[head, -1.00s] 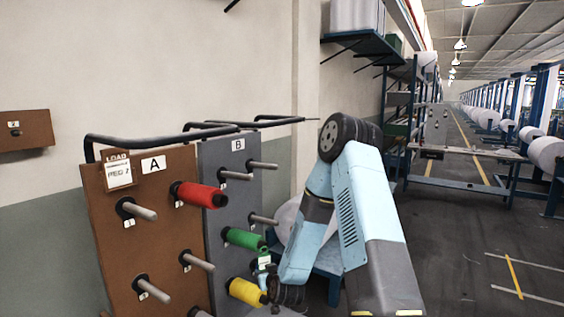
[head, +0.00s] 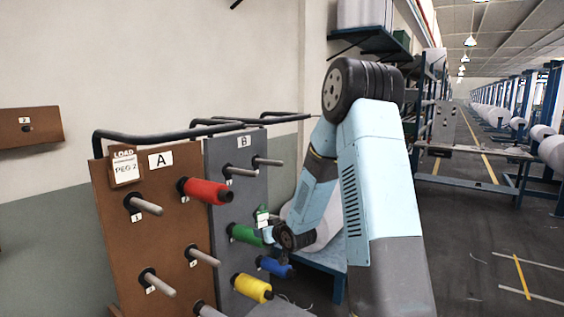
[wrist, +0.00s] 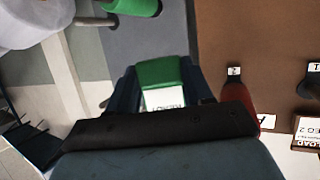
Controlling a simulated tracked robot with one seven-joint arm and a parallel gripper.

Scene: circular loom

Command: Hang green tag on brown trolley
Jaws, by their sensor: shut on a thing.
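My gripper (head: 267,230) is shut on the green tag (head: 262,217), a small green piece with a white printed label. In the wrist view the tag (wrist: 160,76) sits between the two dark fingers (wrist: 163,88). The brown trolley (head: 115,225), marked A, stands at the left with a black bar along its top. It carries a red spool (head: 206,190) and several bare pegs, and a tan LOAD PEG 2 card (head: 125,168) hangs at its upper left. My gripper is to the right of it, in front of the grey trolley's right part.
The grey trolley (head: 222,160), marked B, stands beside the brown one, with green (head: 245,233), yellow (head: 252,288) and blue (head: 274,267) spools on pegs. A blue shelf rack (head: 425,100) is behind my arm. The floor at the right is open.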

